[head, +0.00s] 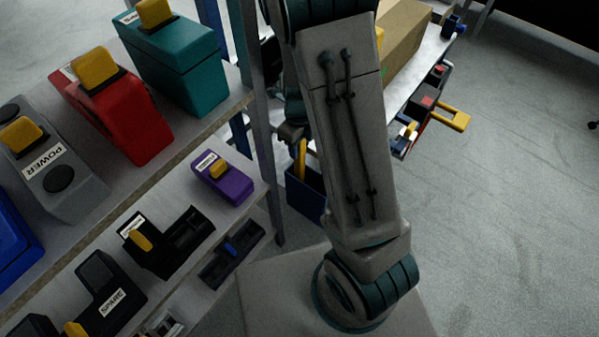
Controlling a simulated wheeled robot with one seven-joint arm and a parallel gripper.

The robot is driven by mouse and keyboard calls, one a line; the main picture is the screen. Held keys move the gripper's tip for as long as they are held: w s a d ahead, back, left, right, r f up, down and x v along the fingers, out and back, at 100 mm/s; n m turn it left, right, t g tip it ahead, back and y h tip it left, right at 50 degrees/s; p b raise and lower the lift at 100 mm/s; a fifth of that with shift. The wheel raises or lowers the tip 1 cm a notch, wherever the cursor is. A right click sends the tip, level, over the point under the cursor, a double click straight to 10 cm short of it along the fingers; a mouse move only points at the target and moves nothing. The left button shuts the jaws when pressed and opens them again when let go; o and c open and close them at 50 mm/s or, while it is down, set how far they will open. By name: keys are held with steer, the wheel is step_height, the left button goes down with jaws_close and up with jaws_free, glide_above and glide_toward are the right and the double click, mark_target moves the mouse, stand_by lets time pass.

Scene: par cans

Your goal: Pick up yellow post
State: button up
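A narrow yellow post (302,158) stands upright in a dark blue open bin (304,194) beside the shelf. My raised arm covers the right side of the bin. What looks like my gripper (291,133) is a small grey part at the end of my arm, just above and left of the post's top. It is partly hidden by my arm link and in shadow, so its fingers cannot be made out. I cannot tell whether it touches the post.
Shelves at left hold a teal case (180,65), a red case (122,115), a grey POWER box (58,180), a purple box (223,180) and black trays (165,243). A shelf post (262,130) stands left of the bin. A bench with a cardboard box (402,40) is behind.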

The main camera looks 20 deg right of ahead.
steer(key=c, duration=0.5)
